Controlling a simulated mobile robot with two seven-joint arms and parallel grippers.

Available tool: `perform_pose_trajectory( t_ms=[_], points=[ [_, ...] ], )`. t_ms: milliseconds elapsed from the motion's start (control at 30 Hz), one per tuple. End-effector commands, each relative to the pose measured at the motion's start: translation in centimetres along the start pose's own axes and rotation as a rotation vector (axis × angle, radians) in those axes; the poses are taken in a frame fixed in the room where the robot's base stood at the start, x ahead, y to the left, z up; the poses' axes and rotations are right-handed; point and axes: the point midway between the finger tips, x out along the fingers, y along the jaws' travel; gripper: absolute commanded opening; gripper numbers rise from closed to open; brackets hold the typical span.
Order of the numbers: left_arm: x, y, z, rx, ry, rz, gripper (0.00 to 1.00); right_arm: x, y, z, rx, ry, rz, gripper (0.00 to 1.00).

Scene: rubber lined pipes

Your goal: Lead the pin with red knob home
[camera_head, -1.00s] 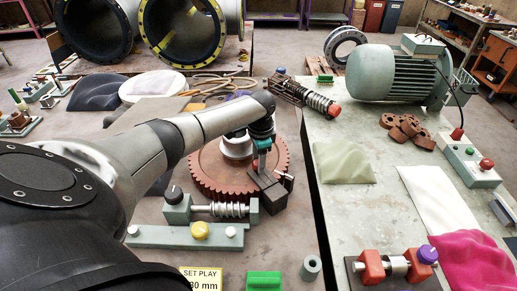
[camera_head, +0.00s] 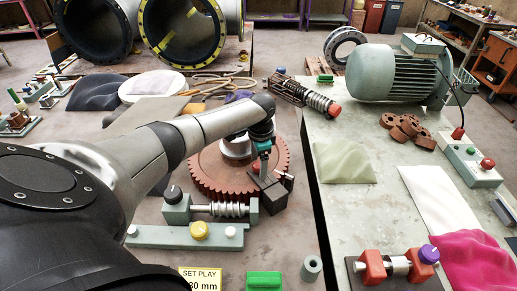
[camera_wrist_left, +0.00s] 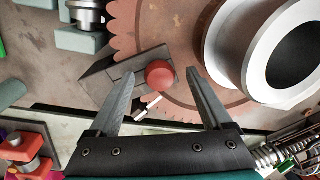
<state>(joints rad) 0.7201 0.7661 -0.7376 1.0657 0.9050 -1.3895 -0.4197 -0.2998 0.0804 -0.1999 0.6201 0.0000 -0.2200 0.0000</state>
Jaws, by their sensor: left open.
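The red knob (camera_wrist_left: 160,73) is round and shows between my left fingertips in the left wrist view. It sits at a dark grey block (camera_wrist_left: 125,72) beside a rust-coloured gear wheel. A short pale rod (camera_wrist_left: 147,108) shows just below the knob; whether it joins the knob I cannot tell. The block (camera_head: 268,194) also shows in the head view, at the gear's near right edge. My left gripper (camera_head: 262,168) is over the block there. In the left wrist view my left gripper (camera_wrist_left: 160,78) is open, one finger each side of the knob, with no clear contact. The pin's shaft is hidden.
The toothed gear wheel (camera_head: 210,172) lies behind the block. A green-grey fixture with a spring (camera_head: 228,210) stands close in front. A workbench (camera_head: 350,215) is to the right, with a motor (camera_head: 388,75) and a red clamp fixture (camera_head: 372,266).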

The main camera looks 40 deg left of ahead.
Motion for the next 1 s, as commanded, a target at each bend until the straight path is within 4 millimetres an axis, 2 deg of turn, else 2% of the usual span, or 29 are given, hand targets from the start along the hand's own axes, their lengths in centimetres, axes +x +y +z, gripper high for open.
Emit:
perform_pose_trajectory(
  t_ms=[133,267,700,833,1000],
  points=[
    [-0.8,-0.1,0.0,0.000,0.002,-0.001,0.83,-0.2,0.0,0.0,0.000,0.000,0.000,0.50],
    [-2.6,-0.1,0.0,0.000,0.002,-0.003,0.83,-0.5,0.0,0.0,0.000,0.000,0.000,0.50],
    [-12.5,-0.1,-0.1,0.000,0.003,-0.002,0.83,-1.3,0.0,-0.1,0.000,0.000,0.000,0.50],
    [-14.2,0.0,-0.1,0.000,0.002,-0.002,0.83,-1.3,0.0,-0.1,0.000,0.000,0.000,0.50],
    [-15.2,0.0,0.0,0.000,0.000,0.000,0.83,-1.3,0.0,-0.1,0.000,0.000,0.000,0.50]
  ],
)
